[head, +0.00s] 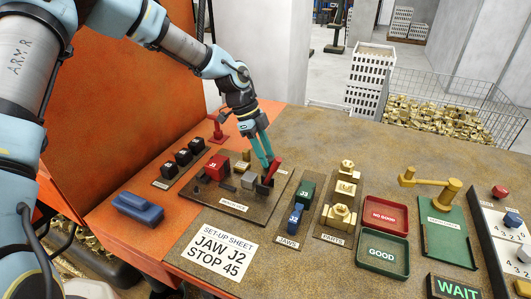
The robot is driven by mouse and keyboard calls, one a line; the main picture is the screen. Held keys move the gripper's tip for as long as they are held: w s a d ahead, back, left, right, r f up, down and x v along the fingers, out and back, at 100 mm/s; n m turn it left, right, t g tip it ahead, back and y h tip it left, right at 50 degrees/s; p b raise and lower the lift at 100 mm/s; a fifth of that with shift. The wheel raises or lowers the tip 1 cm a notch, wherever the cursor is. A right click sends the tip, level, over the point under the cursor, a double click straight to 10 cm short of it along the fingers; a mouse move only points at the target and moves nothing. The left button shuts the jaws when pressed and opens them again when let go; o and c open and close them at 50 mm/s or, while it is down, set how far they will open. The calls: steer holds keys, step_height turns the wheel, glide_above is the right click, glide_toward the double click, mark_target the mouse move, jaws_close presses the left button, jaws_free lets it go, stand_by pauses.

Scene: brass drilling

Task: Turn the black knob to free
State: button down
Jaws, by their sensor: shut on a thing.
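A set-up board (233,207) with a small fixture lies on the table. At the fixture's right end is a small black part (265,188), which may be the black knob. A red lever (274,168) rises tilted to the right from beside it. My gripper (268,161) reaches down from above, its teal fingers close together and shut at the red lever. The fingers hide part of the lever, so the exact grip is hard to see. A red block marked J3 (216,166) sits at the fixture's left. No "free" marking is readable.
Left are a rack of black blocks (183,157) and a blue block (138,207). Right are a jaw board (287,241), brass parts (341,215), a red NO GOOD tray (386,201) and a green GOOD tray (383,239). A sheet (220,253) reads "JAW J2 STOP 45".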

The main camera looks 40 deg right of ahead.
stand_by(0.3)
steer(key=shift+c, duration=2.4)
jaws_free()
steer(key=b+v, duration=0.2)
steer(key=v, duration=0.9)
steer(key=shift+b, duration=0.4)
steer(key=shift+d, duration=0.1)
